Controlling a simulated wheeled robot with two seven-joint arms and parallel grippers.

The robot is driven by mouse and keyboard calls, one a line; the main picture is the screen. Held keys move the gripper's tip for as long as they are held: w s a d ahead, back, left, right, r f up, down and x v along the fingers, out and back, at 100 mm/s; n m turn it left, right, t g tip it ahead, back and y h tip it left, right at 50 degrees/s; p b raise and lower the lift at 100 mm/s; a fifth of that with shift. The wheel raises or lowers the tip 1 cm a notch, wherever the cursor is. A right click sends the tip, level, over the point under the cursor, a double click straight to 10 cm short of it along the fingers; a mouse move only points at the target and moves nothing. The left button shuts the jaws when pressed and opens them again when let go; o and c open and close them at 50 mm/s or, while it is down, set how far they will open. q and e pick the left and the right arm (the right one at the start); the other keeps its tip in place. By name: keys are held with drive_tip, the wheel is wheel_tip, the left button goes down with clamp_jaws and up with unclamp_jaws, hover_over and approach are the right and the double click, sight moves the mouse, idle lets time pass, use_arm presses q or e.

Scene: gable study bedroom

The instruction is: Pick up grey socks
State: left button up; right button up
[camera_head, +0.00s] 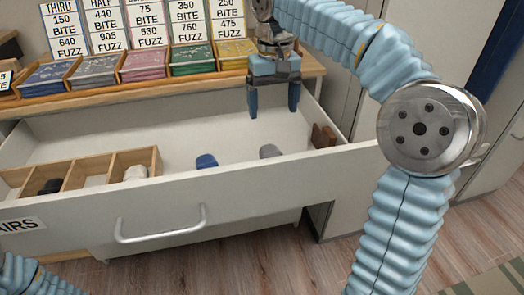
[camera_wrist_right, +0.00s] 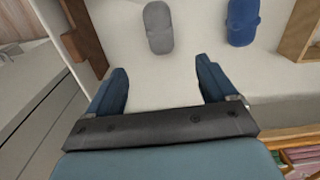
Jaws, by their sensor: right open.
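The grey socks (camera_head: 270,152) lie as a small roll on the floor of the open white drawer (camera_head: 85,222), near its front wall, which hides part of them. They show whole in the right wrist view (camera_wrist_right: 158,27), ahead of the fingers. My right gripper (camera_head: 273,111) is open and empty, above the drawer and pointing down. In the wrist view its fingers (camera_wrist_right: 161,78) are apart, with bare drawer floor between them and the socks beyond the tips. Of my left arm only a blue sleeve shows at the bottom left; its gripper is out of view.
Blue socks (camera_head: 206,161) lie left of the grey ones. A wooden divider (camera_head: 75,176) at the left holds dark socks (camera_head: 50,187) and whitish socks (camera_head: 135,173). Brown wooden pieces (camera_head: 323,136) stand at the drawer's right side. A shelf with labelled, coloured bins (camera_head: 145,66) is behind.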

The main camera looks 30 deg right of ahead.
drive_tip(key=b, duration=0.1)
hover_over(273, 153)
drive_tip(key=f, duration=0.6)
drive_tip(key=shift+w+f, duration=0.3)
drive_tip(key=shift+f, duration=0.1)
drive_tip(key=f, duration=0.6)
drive_tip(key=shift+s+b, duration=0.3)
drive_tip(key=shift+b, duration=0.1)
